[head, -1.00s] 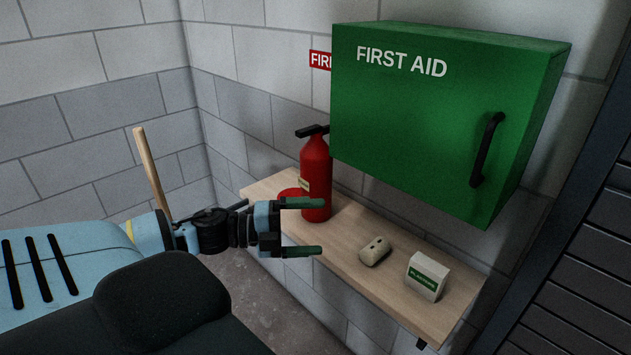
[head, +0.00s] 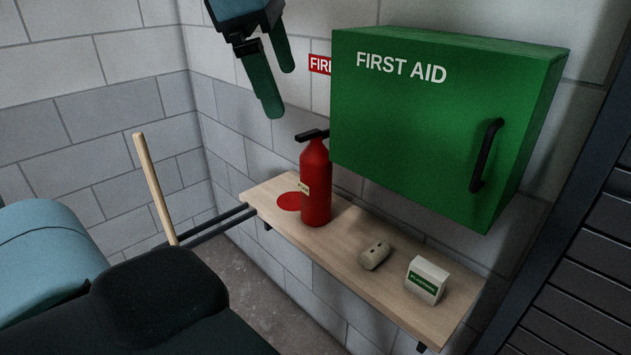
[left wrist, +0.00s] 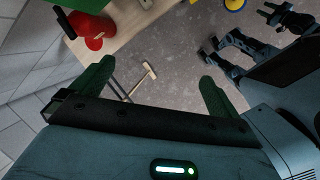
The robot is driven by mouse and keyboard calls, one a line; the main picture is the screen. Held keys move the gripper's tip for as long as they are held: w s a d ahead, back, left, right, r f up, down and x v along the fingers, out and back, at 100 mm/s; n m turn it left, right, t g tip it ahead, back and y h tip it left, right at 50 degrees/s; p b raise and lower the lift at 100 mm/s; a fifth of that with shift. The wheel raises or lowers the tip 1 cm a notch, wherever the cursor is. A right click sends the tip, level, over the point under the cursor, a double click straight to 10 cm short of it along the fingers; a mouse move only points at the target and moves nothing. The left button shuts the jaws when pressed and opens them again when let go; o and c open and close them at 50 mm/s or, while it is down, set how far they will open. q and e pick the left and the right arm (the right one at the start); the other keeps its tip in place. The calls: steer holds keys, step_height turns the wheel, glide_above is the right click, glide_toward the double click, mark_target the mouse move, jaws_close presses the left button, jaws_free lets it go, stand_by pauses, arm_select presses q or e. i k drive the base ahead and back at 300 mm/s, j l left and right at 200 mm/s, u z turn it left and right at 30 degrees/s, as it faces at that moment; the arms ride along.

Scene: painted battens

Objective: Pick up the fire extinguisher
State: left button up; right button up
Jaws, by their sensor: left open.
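The red fire extinguisher (head: 316,185) with a black top handle stands upright on the wooden shelf (head: 345,245), left of the green cabinet. It also shows at the upper left of the left wrist view (left wrist: 95,27). My left gripper (head: 281,92) hangs from the top of the head view, above and left of the extinguisher's handle in the picture. It is open, with nothing between its dark green fingers, and apart from the extinguisher. What seems to be my right gripper (left wrist: 270,13) shows small at the top right of the left wrist view; its opening is unclear.
The green first aid cabinet (head: 440,120) juts from the wall right of the extinguisher. A red disc (head: 289,201), a beige object (head: 374,256) and a white-green box (head: 426,280) are on the shelf. A wooden handle (head: 155,188) stands up at the left.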

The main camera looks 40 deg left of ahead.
mark_target(316, 168)
steer(key=i+j, duration=0.7)
steer(key=j, duration=0.2)
